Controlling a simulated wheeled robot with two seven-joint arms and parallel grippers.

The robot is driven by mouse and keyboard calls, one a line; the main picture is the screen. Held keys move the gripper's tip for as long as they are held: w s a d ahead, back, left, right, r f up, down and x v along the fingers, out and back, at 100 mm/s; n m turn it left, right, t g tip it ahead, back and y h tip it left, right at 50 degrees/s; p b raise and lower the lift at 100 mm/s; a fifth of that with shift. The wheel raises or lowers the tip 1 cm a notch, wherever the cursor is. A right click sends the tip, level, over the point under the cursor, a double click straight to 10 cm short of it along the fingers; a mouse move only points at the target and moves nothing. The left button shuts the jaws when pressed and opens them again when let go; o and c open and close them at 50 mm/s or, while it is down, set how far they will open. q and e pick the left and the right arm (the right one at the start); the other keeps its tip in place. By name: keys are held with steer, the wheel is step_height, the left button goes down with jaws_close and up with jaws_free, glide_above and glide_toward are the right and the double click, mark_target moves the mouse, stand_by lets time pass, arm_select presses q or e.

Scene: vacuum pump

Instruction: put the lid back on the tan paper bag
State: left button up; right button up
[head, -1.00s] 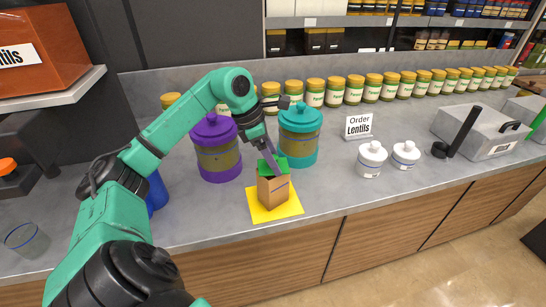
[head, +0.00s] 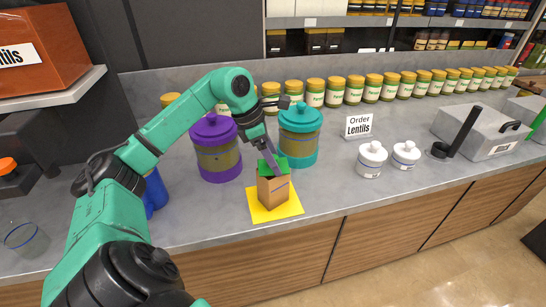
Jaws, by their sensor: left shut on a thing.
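The tan paper bag (head: 272,193) stands upright on a yellow mat (head: 292,209) near the counter's front edge. A green lid (head: 266,170) is at the top of the bag. My left gripper (head: 271,165) points down at the bag's top and is shut on the green lid. The fingers hide part of the lid, so I cannot tell whether it is fully seated on the bag. My right gripper is not in view.
A purple-lidded jar (head: 219,158) and a teal-lidded jar (head: 299,142) stand close behind the bag. Two white jars (head: 371,160) and an "Order Lentils" sign (head: 358,126) are to the right. Counter (head: 340,195) right of the mat is clear.

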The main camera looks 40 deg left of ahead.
arm_select(q)
steer(key=shift+f, duration=0.15)
stand_by(0.6)
steer(key=o, duration=1.2)
steer(key=shift+c, duration=0.2)
step_height(320, 180, up, 7)
steer(key=p, duration=0.6)
steer(key=shift+p, duration=0.3)
jaws_close()
stand_by(0.4)
